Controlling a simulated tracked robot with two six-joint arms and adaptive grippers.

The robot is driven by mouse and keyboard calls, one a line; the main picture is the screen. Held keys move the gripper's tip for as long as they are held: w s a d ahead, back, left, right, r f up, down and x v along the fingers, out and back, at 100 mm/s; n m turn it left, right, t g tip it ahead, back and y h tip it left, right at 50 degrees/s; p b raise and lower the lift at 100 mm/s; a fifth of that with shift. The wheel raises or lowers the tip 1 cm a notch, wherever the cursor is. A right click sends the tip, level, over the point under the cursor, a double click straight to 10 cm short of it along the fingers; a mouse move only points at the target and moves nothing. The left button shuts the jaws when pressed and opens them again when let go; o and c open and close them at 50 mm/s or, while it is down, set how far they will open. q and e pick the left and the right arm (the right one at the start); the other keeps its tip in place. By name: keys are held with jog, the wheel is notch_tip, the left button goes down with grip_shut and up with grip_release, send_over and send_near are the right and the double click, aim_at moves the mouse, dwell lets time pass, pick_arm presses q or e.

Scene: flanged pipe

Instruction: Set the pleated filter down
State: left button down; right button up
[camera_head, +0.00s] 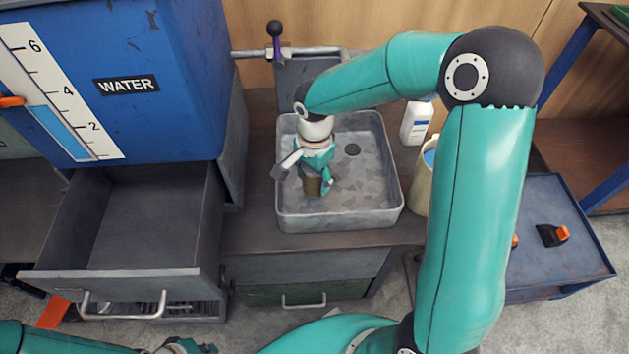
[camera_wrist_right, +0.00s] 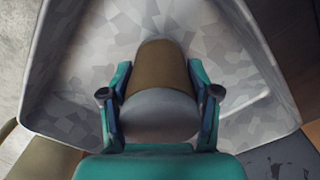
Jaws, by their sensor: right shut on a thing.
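I cannot tell whether the filter touches the basin floor. My left gripper (camera_head: 186,346) is only partly in view at the bottom edge; its fingers cannot be made out.
An open, empty-looking drawer (camera_head: 130,285) juts out at left under the blue water tank (camera_head: 150,110). A blue cart (camera_head: 570,270) stands at right.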

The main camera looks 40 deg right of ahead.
jog(key=shift+f, duration=0.9)
jog(key=o, duration=1.3)
jog(key=shift+r, duration=0.15)
notch_tip(320, 180, up, 12)
jog(key=shift+f+p, duration=0.1)
jog(key=shift+p, duration=0.95)
